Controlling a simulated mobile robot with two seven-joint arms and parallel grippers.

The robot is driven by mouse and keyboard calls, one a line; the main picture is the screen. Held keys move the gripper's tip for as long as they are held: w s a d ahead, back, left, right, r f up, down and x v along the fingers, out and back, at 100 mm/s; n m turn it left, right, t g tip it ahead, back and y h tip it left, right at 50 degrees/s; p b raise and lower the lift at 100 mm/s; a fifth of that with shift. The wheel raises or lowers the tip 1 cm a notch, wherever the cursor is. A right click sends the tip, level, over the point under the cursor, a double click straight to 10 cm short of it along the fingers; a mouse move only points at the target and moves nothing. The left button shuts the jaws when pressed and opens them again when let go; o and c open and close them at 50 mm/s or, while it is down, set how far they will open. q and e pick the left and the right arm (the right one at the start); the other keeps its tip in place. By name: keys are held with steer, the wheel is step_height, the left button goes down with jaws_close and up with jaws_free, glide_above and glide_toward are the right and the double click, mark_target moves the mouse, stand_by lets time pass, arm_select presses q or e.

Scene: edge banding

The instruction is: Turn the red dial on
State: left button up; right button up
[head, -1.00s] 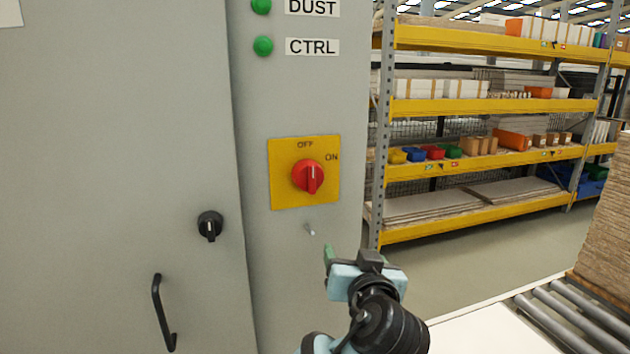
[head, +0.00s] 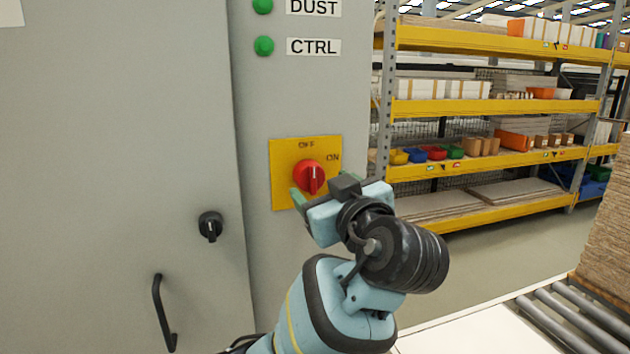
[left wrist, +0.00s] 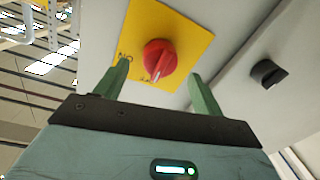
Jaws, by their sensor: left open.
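The red dial (head: 309,174) sits on a yellow plate (head: 283,157) on the grey cabinet, with OFF above it and ON at upper right. Its white mark stands upright, toward OFF. My left gripper (head: 312,196) is just below and in front of the dial, partly covering the plate's lower right. In the left wrist view, the dial (left wrist: 159,58) shows ahead, between the two green fingers (left wrist: 159,92), which are apart and empty. No contact with the dial is visible. My right gripper is not in view.
A black knob (head: 210,226) and a black door handle (head: 163,313) are on the cabinet at left. Green lamps (head: 264,46) sit above the plate. Shelving (head: 490,106) stands behind at right. A roller conveyor (head: 570,322) is at lower right.

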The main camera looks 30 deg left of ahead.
mark_target(315, 182)
arm_select(q)
steer(key=shift+x, duration=2.05)
steer(key=shift+c, duration=0.2)
steer(key=c, duration=1)
